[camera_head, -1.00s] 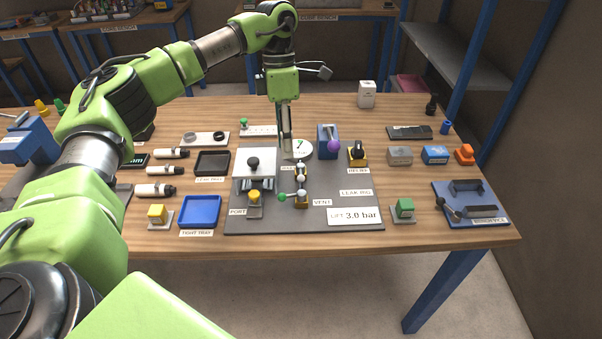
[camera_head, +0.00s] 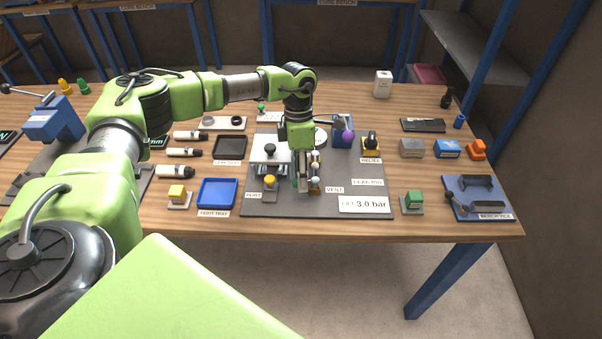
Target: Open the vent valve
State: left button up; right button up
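The vent valve (camera_head: 315,187) is a small brass-coloured body with a pale knob, just left of the VENT label (camera_head: 335,190) on the grey leak rig board (camera_head: 362,170). My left gripper (camera_head: 303,184) points down right beside the valve, on its left side. A bit of green shows at the fingers' left edge, where the valve's green-tipped lever lies. The fingers hide most of this lever, and I cannot tell whether they touch it or how far apart they are. My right gripper is not in view.
A clamp fixture (camera_head: 270,149) with a black knob stands close left of the gripper. A blue block with a purple ball (camera_head: 348,135) and the relief valve (camera_head: 371,146) stand behind right. A blue tray (camera_head: 217,193) lies left. The board's right part is mostly clear.

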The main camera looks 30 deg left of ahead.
pick_arm(q)
jog(key=shift+c, duration=0.3)
grip_shut()
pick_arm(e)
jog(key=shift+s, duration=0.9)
